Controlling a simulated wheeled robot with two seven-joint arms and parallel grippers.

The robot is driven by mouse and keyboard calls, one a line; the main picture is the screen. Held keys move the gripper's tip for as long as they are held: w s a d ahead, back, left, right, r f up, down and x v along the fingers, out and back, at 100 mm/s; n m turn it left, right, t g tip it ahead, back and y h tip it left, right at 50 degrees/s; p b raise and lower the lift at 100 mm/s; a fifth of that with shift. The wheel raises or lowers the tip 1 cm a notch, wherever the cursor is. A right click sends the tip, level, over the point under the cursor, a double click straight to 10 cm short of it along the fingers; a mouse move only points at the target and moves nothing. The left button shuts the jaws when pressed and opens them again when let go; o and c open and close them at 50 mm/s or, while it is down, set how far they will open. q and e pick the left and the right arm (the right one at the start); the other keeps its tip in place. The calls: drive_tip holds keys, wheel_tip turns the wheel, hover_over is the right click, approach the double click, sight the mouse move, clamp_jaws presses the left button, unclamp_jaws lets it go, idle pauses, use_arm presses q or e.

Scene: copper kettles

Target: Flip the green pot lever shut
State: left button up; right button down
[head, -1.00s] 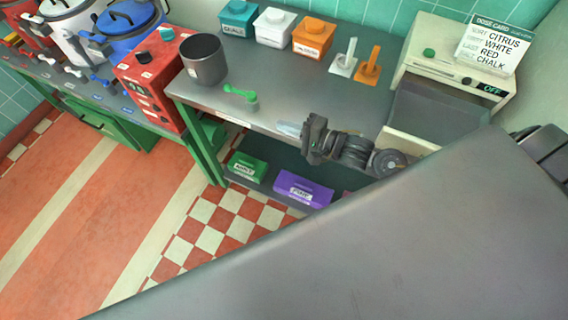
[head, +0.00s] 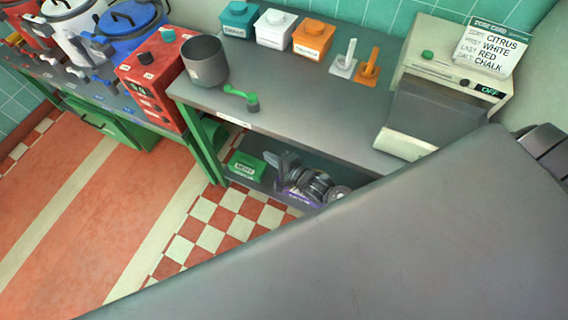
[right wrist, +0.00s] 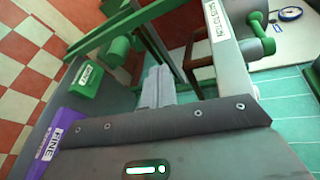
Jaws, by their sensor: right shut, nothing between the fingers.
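I cannot make out a green pot or its lever for certain in either view. The pots at the upper left of the head view are a blue pot (head: 128,24), a white pot (head: 72,40) and a red one cut by the frame edge. Small levers, including a blue lever (head: 102,83), stick out at their front. My right gripper (head: 270,158) is beside the lower shelf, in front of the purple box; its fingers (right wrist: 158,86) are shut and empty in the right wrist view. My left gripper is not in view.
A green box (head: 246,167) and a purple box (right wrist: 60,135) are on the lower shelf. A green cylinder (right wrist: 117,50) is near the table leg. The checkered floor (head: 200,228) is clear.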

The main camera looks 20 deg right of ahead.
drive_tip(key=s+d+f+n+g+h, duration=0.1)
drive_tip(key=f, duration=0.4)
drive_tip(key=s+d+f+n+g, duration=0.1)
drive_tip(key=s+d+f+n, duration=0.1)
drive_tip(key=f, duration=0.2)
drive_tip(key=shift+s+f+h, duration=0.25)
drive_tip(key=shift+f+h, duration=0.1)
drive_tip(key=shift+h, duration=0.05)
drive_tip(key=s+d+f+n+g+h, duration=0.1)
drive_tip(key=s+d+f+n+g, duration=0.25)
drive_tip(key=s+f+n, duration=0.45)
drive_tip(key=s+d+f+n+g+h, duration=0.2)
drive_tip(key=s+d+f+n, duration=0.2)
drive_tip(key=s+f, duration=0.4)
drive_tip(key=s+f+n+g, duration=0.1)
drive_tip(key=s+f, duration=0.3)
drive_tip(key=s, duration=0.6)
drive_tip(key=s+d+f+n+g+h, duration=0.1)
drive_tip(key=s+f+g, duration=0.3)
drive_tip(key=s, duration=0.6)
drive_tip(key=shift+s+d+f+n, duration=0.25)
drive_tip(key=shift+s+f+n, duration=0.05)
drive_tip(key=shift+f+n, duration=0.3)
